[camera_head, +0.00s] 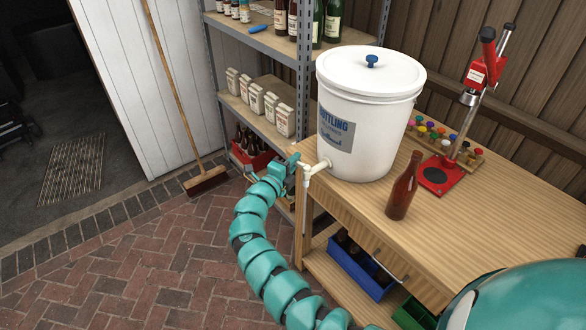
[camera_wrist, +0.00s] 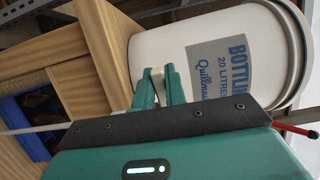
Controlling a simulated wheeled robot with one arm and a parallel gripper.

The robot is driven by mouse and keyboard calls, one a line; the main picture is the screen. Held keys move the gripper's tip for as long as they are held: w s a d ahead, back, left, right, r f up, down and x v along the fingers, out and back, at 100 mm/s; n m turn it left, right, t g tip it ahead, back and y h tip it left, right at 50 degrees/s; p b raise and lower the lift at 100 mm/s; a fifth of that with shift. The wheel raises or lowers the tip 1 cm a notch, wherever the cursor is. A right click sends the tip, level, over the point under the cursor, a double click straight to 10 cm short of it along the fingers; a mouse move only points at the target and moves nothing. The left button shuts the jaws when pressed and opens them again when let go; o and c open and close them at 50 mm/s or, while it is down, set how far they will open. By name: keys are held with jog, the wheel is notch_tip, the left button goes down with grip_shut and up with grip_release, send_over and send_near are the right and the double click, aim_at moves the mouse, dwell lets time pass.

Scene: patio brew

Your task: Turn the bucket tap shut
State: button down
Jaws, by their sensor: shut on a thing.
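The white bottling bucket (camera_head: 362,125) stands on the wooden bench with its lid on. Its tap (camera_head: 318,168) sticks out low on the left side, past the bench edge, with a thin white tube hanging down. My gripper (camera_head: 294,163) is at the tap from the left. In the wrist view my gripper (camera_wrist: 158,85) has its teal fingers closed on a small pale part of the tap (camera_wrist: 155,75), in front of the bucket (camera_wrist: 190,60). The fingers hide most of the tap, so its handle angle cannot be made out.
A brown bottle (camera_head: 403,187) stands on the bench (camera_head: 460,220) right of the bucket. A red capper (camera_head: 462,120) and a board of coloured caps (camera_head: 445,140) are behind it. A blue crate (camera_head: 360,268) sits below. A broom (camera_head: 205,180) leans at left; the brick floor is clear.

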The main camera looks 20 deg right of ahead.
jog(key=m+g+h+b, duration=0.1)
jog(key=b, duration=0.2)
jog(key=m+g+h+b, duration=0.1)
jog(key=g+b, duration=0.1)
jog(key=b, duration=0.1)
jog(key=d+m+g+h+b, duration=0.1)
jog(key=g+b, duration=0.1)
jog(key=b, duration=0.2)
jog(key=shift+w+d+f+m, duration=0.1)
jog(key=shift+w+m, duration=0.25)
jog(key=shift+m, duration=0.05)
jog(key=shift+d+g+b, duration=0.2)
jog(key=shift+g+b, duration=0.2)
jog(key=shift+b, duration=0.1)
jog(key=c, duration=1.4)
grip_release()
jog(key=shift+c, duration=0.2)
jog(key=b+v, duration=0.2)
jog(key=v, duration=1.5)
jog(key=shift+a, duration=0.25)
jog(key=shift+w, duration=0.1)
